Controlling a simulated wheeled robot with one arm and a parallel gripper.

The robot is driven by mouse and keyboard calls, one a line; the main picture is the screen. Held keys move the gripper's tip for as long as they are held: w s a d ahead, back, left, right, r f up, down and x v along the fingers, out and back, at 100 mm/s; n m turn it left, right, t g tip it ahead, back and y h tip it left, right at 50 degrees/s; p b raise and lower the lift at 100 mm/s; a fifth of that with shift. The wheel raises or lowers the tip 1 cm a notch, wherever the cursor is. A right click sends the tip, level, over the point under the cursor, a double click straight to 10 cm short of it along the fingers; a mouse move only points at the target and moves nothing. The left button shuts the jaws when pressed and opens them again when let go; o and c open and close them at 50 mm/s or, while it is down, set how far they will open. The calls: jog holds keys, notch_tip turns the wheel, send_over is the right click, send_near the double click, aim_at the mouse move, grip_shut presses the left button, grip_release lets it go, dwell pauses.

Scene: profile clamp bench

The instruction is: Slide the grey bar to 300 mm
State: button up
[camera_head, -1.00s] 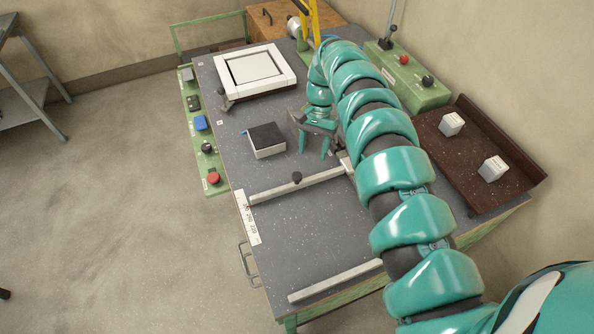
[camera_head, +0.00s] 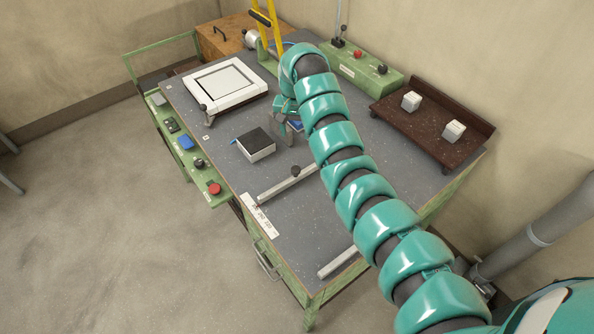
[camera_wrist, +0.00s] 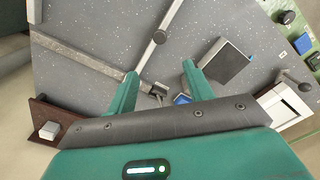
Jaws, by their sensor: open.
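A pale grey bar (camera_head: 285,187) with a black knob lies across the dark grey table, its left end by a white scale strip (camera_head: 261,216). Its right end is hidden behind my arm in the head view. In the wrist view the grey bar (camera_wrist: 168,22) runs from the top edge down towards my left finger. The scale marks are too small to read. My gripper (camera_wrist: 159,70) is open, with nothing held between its teal fingers. In the head view my gripper (camera_head: 288,127) is beyond the bar, right of a black-topped white block, partly hidden by my arm.
The black-topped block (camera_head: 256,145) and a small blue item (camera_wrist: 182,99) are near my gripper. Another pale bar (camera_head: 338,262) lies near the front. A white frame (camera_head: 245,101) is at the back left, a brown tray (camera_head: 400,122) with two white blocks at right.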

jog(key=b, duration=0.6)
send_over(296, 169)
notch_tip(296, 169, down, 9)
jog(key=shift+w+f, duration=0.1)
notch_tip(296, 169, down, 6)
jog(key=p, duration=0.3)
jog(key=shift+r+p, duration=0.25)
jog(key=shift+p, duration=0.1)
jog(key=shift+f, duration=1.35)
jog(key=shift+f, duration=0.1)
grip_shut()
